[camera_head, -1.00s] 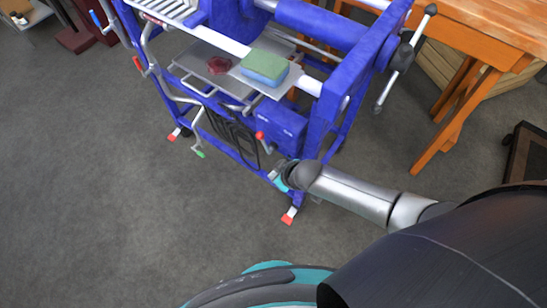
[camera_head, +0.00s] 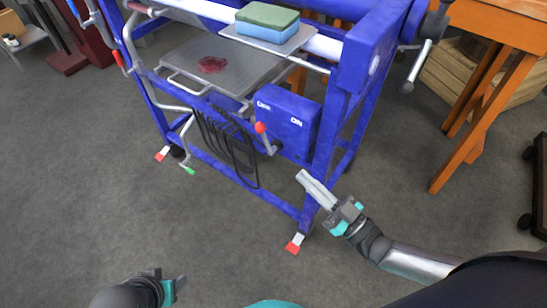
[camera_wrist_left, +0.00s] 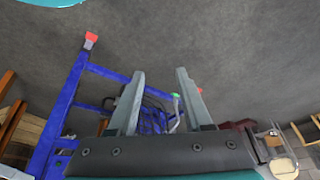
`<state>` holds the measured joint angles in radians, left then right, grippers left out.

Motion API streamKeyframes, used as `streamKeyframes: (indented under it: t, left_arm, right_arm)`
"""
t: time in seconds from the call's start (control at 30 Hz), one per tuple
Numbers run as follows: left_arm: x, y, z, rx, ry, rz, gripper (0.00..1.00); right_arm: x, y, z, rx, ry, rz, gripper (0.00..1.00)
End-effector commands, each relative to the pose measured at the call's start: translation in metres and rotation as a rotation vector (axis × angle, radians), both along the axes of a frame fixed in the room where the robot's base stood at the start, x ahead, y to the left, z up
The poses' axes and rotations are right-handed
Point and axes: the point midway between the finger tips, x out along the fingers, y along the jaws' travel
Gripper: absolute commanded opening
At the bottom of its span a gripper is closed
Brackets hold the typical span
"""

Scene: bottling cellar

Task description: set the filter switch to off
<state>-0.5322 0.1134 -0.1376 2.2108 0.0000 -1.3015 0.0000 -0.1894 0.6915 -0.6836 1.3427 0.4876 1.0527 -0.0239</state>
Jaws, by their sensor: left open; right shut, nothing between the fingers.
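The filter switch is a blue box (camera_head: 287,122) on the blue frame, with white lettering: "ON" on the right and a label that seems to read "OFF" on the left. Its lever has a red knob (camera_head: 260,127) and leans out from the box's lower left; I cannot tell its exact setting. My right gripper (camera_head: 303,177) is shut and empty, below and right of the box, apart from the lever. My left gripper (camera_wrist_left: 158,76) is open and empty; in the head view its wrist shows at the bottom left, well away from the switch.
Black cables (camera_head: 228,145) hang left of the switch box. A green-handled crank (camera_head: 187,169) hangs farther left. A green and blue sponge (camera_head: 267,22) lies on a plate above. A wooden table (camera_head: 490,85) stands at the right. The floor in front is clear.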

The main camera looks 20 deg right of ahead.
Motion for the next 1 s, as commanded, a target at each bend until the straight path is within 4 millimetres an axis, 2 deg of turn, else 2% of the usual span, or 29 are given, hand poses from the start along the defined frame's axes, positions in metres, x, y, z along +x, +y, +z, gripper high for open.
streamKeyframes:
  t: [0.03, 0.17, 0.33, 0.47, 0.8, 1.0]
  left_arm:
    - [0.0, 0.0, 0.0, -0.001, -0.01, 0.001, 0.5]
    - [-0.001, 0.001, 0.011, -0.001, -0.021, 0.001, 0.5]
    - [-0.002, 0.001, 0.017, -0.003, -0.026, 0.002, 0.5]
    - [-0.002, 0.001, 0.02, -0.002, -0.031, 0.002, 0.5]
    - [-0.002, -0.001, 0.037, -0.015, -0.08, -0.003, 0.5]
    - [0.013, -0.016, 0.032, -0.055, -0.18, -0.028, 0.5]
  right_arm:
    - [-0.005, -0.006, -0.004, 0.015, -0.037, -0.005, 0.0]
    - [-0.014, -0.016, 0.003, 0.042, -0.104, -0.016, 0.0]
    - [-0.01, -0.016, 0.011, 0.053, -0.128, -0.02, 0.0]
    - [0.005, -0.007, 0.019, 0.053, -0.129, -0.017, 0.0]
    - [0.064, 0.027, 0.047, 0.054, -0.128, -0.017, 0.0]
    - [0.074, 0.031, 0.042, 0.051, -0.124, -0.02, 0.0]
